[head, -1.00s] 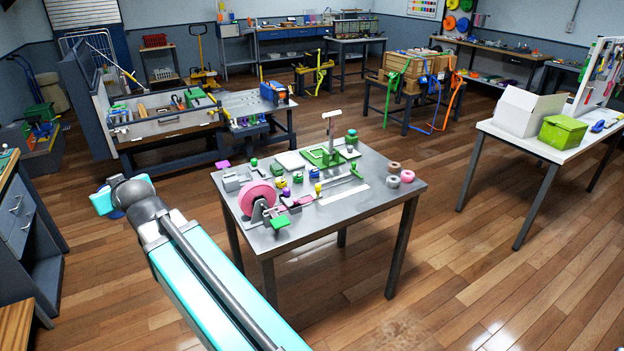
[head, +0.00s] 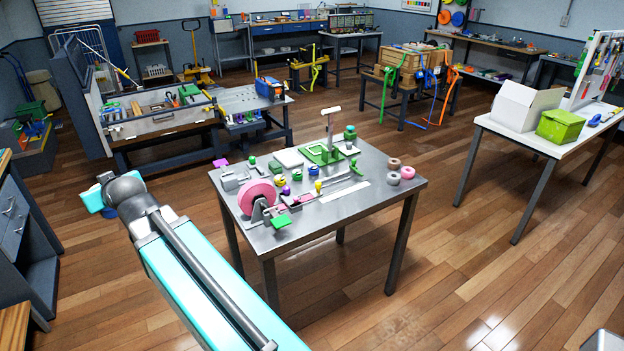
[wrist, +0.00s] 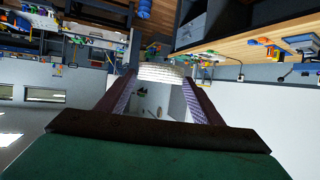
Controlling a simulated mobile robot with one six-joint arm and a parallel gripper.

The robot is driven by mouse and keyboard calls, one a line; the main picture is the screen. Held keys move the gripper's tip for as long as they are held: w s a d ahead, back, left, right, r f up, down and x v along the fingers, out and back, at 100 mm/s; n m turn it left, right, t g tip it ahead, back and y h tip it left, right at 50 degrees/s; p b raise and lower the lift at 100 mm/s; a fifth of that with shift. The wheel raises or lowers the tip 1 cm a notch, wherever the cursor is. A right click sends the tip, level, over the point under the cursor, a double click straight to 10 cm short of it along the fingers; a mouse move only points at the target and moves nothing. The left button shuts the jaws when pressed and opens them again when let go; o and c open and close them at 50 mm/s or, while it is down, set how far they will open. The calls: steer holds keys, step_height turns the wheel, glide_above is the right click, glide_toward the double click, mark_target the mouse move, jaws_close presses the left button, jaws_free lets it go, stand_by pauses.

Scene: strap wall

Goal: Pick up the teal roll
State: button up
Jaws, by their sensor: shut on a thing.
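In the wrist view my gripper (wrist: 160,84) is shut on a pale, ribbed, curved thing (wrist: 162,74) between its fingertips. It looks cream rather than teal there, and I cannot tell its full shape. In the head view my arm reaches to the left, and its fingers and what they hold cannot be made out. A small green-teal round stack (head: 350,133) stands at the back corner of the metal table (head: 340,215), apart from my arm. I cannot tell whether it is a roll.
The metal table also holds a large pink disc (head: 257,196), a tan roll (head: 394,163), a grey roll (head: 393,178) and a pink roll (head: 408,172). A white table (head: 552,140) with a green box (head: 560,126) stands at right. Wooden floor between the tables is clear.

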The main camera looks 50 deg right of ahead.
steer(key=shift+f, duration=0.1)
steer(key=shift+s+f+n+y, duration=0.2)
steer(key=shift+f+n+y, duration=0.2)
steer(key=shift+f+y, duration=0.1)
steer(key=s+d+f+m+h+b, duration=0.1)
steer(key=s+d+f+b, duration=0.5)
steer(key=d, duration=0.9)
steer(key=s+d+f+m+h+b, duration=0.1)
steer(key=s+d+f+b, duration=0.5)
steer(key=d, duration=0.9)
steer(key=s+d+f+m+h+b, duration=0.2)
steer(key=s+d+f+b, duration=0.5)
steer(key=d, duration=0.7)
steer(key=shift+s+d+f+h+b, duration=0.1)
steer(key=shift+s+d+h+b, duration=0.15)
steer(key=shift+d+h+b, duration=0.25)
steer(key=s+d+f+m+g+h+b, duration=0.1)
steer(key=s+d+f+b, duration=0.3)
steer(key=s+d, duration=0.7)
steer(key=shift+s+f+m+g+h+b, duration=0.2)
steer(key=shift+f+m+g+h+b, duration=0.1)
steer(key=shift+m+h+b, duration=0.35)
steer(key=shift+r+p, duration=0.1)
steer(key=shift+p, duration=0.2)
